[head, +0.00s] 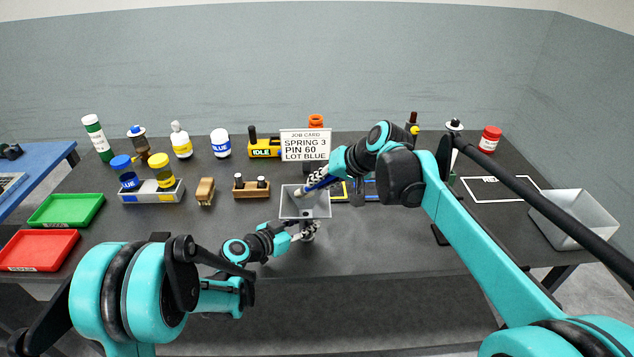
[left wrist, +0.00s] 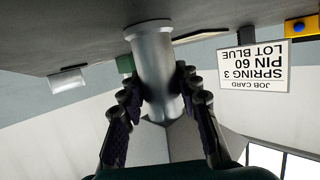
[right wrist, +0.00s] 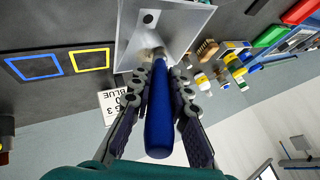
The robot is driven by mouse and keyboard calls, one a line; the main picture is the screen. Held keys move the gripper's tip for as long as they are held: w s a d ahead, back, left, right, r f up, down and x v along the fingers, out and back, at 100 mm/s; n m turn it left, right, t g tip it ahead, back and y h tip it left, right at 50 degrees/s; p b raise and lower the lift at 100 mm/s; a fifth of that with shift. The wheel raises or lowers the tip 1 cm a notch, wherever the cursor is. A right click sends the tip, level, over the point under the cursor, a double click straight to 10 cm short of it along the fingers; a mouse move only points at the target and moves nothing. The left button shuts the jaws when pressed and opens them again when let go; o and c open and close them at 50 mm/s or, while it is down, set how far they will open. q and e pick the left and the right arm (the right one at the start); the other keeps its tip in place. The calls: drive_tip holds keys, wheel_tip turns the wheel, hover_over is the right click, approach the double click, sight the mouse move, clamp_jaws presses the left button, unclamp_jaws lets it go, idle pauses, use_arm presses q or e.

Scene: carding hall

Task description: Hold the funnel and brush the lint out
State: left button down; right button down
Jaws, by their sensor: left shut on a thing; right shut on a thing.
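The grey metal funnel (head: 288,210) is held over the table's middle, its wide square mouth facing up. My left gripper (head: 305,231) is shut around its spout from below; the left wrist view shows the round spout (left wrist: 154,62) between both fingers. My right gripper (head: 314,176) is shut on the blue handle of the brush (right wrist: 160,118). I cannot tell whether the bristles touch the wall.
The job card (head: 305,145) stands behind the funnel. Small wooden blocks and bottles are at the left, with green (head: 66,210) and red (head: 38,250) trays. A grey bin (head: 575,218) stands at the right. The table in front of the funnel is clear.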

drive_tip(key=d, duration=0.5)
drive_tip(key=shift+d, duration=0.25)
drive_tip(key=shift+s+r, duration=0.1)
drive_tip(key=shift+s+a+r, duration=0.1)
drive_tip(key=shift+s+r, duration=0.85)
drive_tip(key=shift+s, duration=0.2)
drive_tip(key=shift+s+r, duration=0.9)
drive_tip(key=shift+s, duration=0.25)
drive_tip(key=shift+s+r, duration=0.95)
drive_tip(key=shift+s, duration=0.2)
drive_tip(key=w+f, duration=0.5)
drive_tip(key=w, duration=0.1)
